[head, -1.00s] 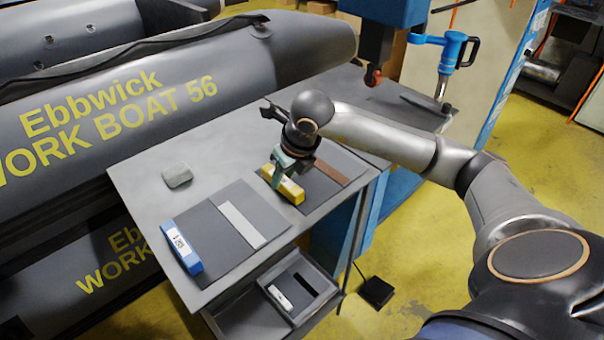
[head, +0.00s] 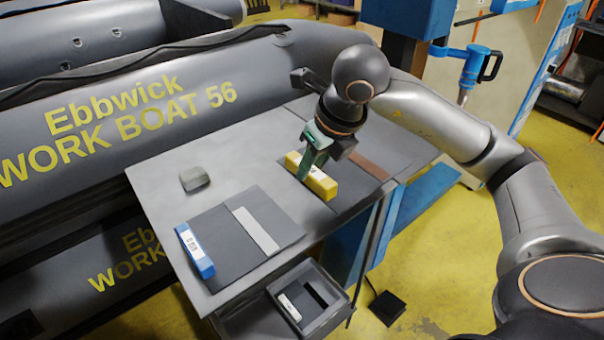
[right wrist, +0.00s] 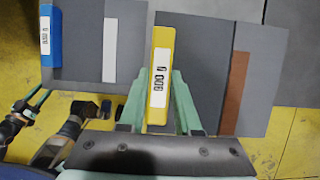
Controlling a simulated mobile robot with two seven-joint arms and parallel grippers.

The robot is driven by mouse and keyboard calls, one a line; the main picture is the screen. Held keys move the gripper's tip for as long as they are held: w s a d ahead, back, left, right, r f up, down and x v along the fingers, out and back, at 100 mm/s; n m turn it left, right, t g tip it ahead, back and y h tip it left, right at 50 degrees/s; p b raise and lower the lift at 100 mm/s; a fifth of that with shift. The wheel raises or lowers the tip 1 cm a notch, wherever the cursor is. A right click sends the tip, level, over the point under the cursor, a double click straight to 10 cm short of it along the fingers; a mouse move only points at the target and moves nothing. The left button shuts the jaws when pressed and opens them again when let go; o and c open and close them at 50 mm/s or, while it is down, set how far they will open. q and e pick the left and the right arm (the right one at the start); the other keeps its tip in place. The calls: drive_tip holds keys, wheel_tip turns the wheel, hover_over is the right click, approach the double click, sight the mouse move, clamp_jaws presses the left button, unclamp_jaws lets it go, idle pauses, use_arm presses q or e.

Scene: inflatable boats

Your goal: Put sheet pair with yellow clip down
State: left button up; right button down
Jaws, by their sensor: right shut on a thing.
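The sheet pair with the yellow clip (head: 326,186) is a dark sheet with a brown strip (head: 368,166), over the right part of the grey table. It is level and low; I cannot tell whether it touches the tabletop. My right gripper (head: 316,160) has green fingers and is shut on the yellow clip. In the right wrist view the clip (right wrist: 162,50) stands between the fingers, its label showing. My left gripper (right wrist: 35,102) seems to show small at the wrist view's left edge; its jaw state is unclear.
A second sheet pair with a blue clip (head: 196,251) and white strip (head: 256,231) lies to the left on the table (head: 160,190). A grey block (head: 194,179) lies behind it. A tray (head: 318,312) sits below the front edge. The grey boat (head: 130,110) stands behind.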

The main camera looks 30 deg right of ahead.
drive_tip(key=s+n, duration=0.1)
drive_tip(key=s, duration=0.1)
drive_tip(key=s+a+r+n+y, duration=0.1)
drive_tip(key=s+n, duration=0.1)
drive_tip(key=s+a+r+n, duration=0.1)
drive_tip(key=s, duration=0.2)
drive_tip(key=shift+a+r+n+g+y+p, duration=0.25)
drive_tip(key=shift+n+g+y+p, duration=0.05)
drive_tip(key=shift+g+p, duration=0.1)
drive_tip(key=n, duration=0.1)
drive_tip(key=n+y, duration=0.1)
drive_tip(key=n, duration=0.1)
drive_tip(key=a+f+n+g, duration=0.1)
drive_tip(key=shift+w+n+y+p, duration=0.3)
drive_tip(key=shift+w+n, duration=0.1)
drive_tip(key=a+f+n+g+h+p, duration=0.1)
drive_tip(key=a+f+n+g+p, duration=0.1)
drive_tip(key=n, duration=1.1)
drive_tip(key=w+a+f+n+g+h+p, duration=0.1)
drive_tip(key=n+g, duration=0.4)
drive_tip(key=n, duration=0.7)
wheel_tip(320, 180, down, 3)
drive_tip(key=shift+w+a+r+n+h+p, duration=0.25)
drive_tip(key=shift+a+n+h+p, duration=0.2)
drive_tip(key=shift+a+h, duration=0.5)
drive_tip(key=shift+a, duration=0.2)
